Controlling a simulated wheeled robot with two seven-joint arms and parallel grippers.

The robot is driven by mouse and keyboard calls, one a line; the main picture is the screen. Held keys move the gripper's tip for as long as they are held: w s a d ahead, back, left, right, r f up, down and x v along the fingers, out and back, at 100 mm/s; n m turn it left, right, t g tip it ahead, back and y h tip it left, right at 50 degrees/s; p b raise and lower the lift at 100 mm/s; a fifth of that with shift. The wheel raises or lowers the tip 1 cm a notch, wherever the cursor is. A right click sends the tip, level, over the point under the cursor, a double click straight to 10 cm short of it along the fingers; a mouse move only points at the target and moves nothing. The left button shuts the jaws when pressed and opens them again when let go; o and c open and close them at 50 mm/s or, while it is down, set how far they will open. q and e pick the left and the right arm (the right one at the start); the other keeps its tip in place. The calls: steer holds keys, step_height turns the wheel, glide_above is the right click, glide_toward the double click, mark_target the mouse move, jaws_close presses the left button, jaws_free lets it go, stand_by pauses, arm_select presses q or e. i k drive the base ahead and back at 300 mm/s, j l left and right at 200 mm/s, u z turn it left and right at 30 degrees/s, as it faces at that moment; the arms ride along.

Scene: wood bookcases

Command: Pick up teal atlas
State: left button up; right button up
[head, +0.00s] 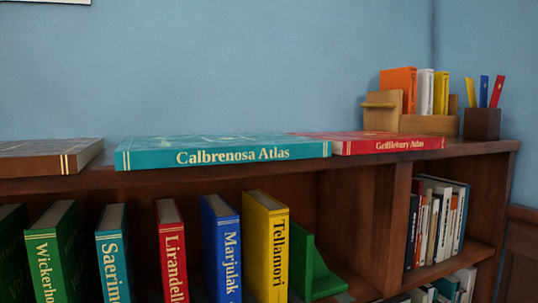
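The teal atlas (222,152), with "Calbrenosa Atlas" on its spine, lies flat on top of the bookcase (350,166) in the middle of the head view. Its spine faces me near the front edge of the top. A red atlas (388,143), with its own title on the spine, lies flat just to its right, close to or touching it. A brown book (48,155) lies flat to its left with a small gap between. Neither of my grippers is in view.
A wooden holder with books (415,124) and a dark pen cup (482,124) stand at the top's right end. Below, upright books, including a yellow one (266,245), lean in the shelf beside a green bookend (312,268). Blue wall stands behind.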

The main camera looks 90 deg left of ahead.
mark_target(152, 152)
steer(key=k+l+u, duration=0.2)
steer(key=l, duration=0.15)
steer(key=u, duration=2.95)
steer(key=i+l, duration=0.05)
steer(key=l, duration=0.05)
